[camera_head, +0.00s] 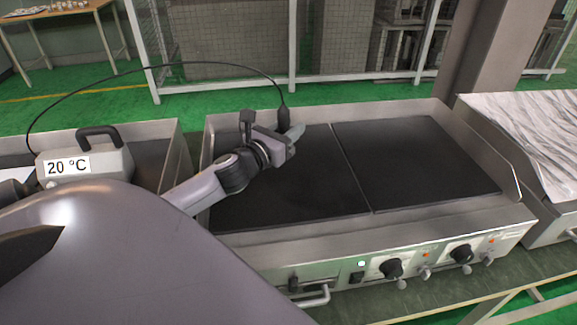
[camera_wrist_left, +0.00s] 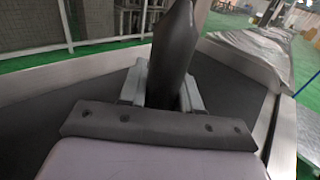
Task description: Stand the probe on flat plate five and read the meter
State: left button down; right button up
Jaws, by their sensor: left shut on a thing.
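My left gripper (camera_head: 291,140) is shut on the black probe (camera_head: 283,114), above the left dark flat plate (camera_head: 290,190) of the middle griddle. In the left wrist view, the probe (camera_wrist_left: 172,55) stands up between the fingers (camera_wrist_left: 160,88). Its lower end is hidden, so I cannot tell whether it touches the plate. A thin black cable (camera_head: 180,63) arcs from the probe to the grey meter (camera_head: 112,164) at the left. The meter's display (camera_head: 68,167) reads 20 °C. I see no number marking plate five. My right gripper is not in view.
The right dark plate (camera_head: 415,165) is bare. The griddle has a raised metal rim (camera_head: 330,112) and front knobs (camera_head: 391,268). Another griddle (camera_head: 155,130) stands at the left; a silvery wrinkled cover (camera_head: 535,135) lies at the right. A wire fence (camera_head: 290,45) stands behind.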

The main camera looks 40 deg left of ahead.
pick_arm(q)
notch_tip(320, 180, down, 10)
jog(key=shift+f+b, duration=0.2)
jog(key=shift+b, duration=0.95)
jog(key=shift+f, duration=0.15)
jog(key=c, duration=0.8)
grip_release()
